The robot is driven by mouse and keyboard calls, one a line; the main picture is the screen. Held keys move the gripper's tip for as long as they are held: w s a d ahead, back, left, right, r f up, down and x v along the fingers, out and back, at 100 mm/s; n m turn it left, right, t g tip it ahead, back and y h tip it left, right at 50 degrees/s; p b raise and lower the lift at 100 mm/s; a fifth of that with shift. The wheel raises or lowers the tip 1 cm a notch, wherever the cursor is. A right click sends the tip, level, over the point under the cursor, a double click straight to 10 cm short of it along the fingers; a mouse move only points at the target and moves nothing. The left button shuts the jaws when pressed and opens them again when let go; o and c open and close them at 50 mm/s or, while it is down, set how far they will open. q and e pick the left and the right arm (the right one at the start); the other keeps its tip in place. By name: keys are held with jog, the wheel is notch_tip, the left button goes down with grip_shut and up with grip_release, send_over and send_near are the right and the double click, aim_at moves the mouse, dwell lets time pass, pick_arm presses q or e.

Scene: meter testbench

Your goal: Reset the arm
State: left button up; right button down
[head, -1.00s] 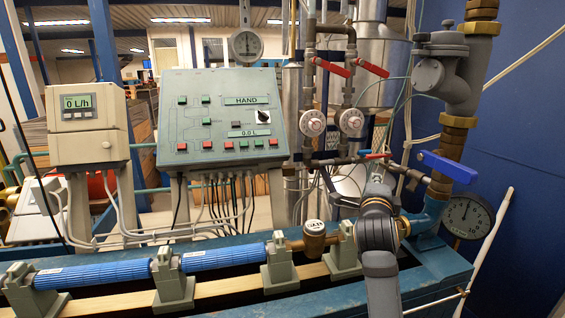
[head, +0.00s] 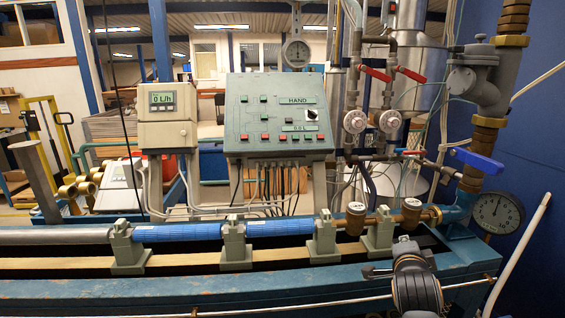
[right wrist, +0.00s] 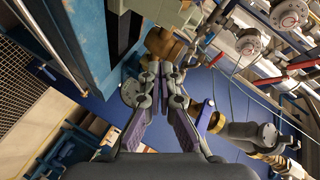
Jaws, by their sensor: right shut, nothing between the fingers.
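My right arm comes in from the bottom right of the head view, and its dark grey gripper (head: 370,272) is in front of the blue bench rail, below the brass fittings. In the right wrist view, the two fingers (right wrist: 166,72) are close together, shut, with nothing held between them. A brass fitting (right wrist: 163,44) shows just beyond the fingertips; I cannot tell the exact gap. My left gripper is not in view.
The blue bench (head: 180,291) carries blue pipe sections (head: 178,232) and brass fittings (head: 356,216). Behind it stand the control panel (head: 276,117) and a flow display (head: 166,118). A blue valve handle (head: 476,160) and pressure gauge (head: 496,213) are at the right.

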jog(key=s+a+f+n+g+y, duration=0.3)
jog(key=s+f+n+g, duration=0.2)
jog(key=s+f+n, duration=0.65)
jog(key=s+a+f+n+g+y, duration=0.2)
jog(key=s+a+f+n+g, duration=0.4)
jog(key=s+f, duration=0.9)
jog(key=s+d+f+p, duration=0.1)
jog(key=s+d+f, duration=0.1)
jog(key=f, duration=0.9)
jog(key=s+d+f+p, duration=0.1)
jog(key=d+f+p, duration=0.15)
jog(key=f, duration=0.85)
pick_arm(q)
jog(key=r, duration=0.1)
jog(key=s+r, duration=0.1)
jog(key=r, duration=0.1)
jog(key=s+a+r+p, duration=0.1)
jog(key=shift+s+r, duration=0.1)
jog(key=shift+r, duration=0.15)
pick_arm(e)
jog(key=s+d+f+g, duration=0.1)
jog(key=s+f, duration=1.4)
jog(key=s, duration=0.4)
jog(key=shift+s+d+f, duration=0.2)
jog(key=shift+s+d, duration=0.05)
jog(key=shift+d, duration=0.05)
jog(key=shift+n, duration=0.25)
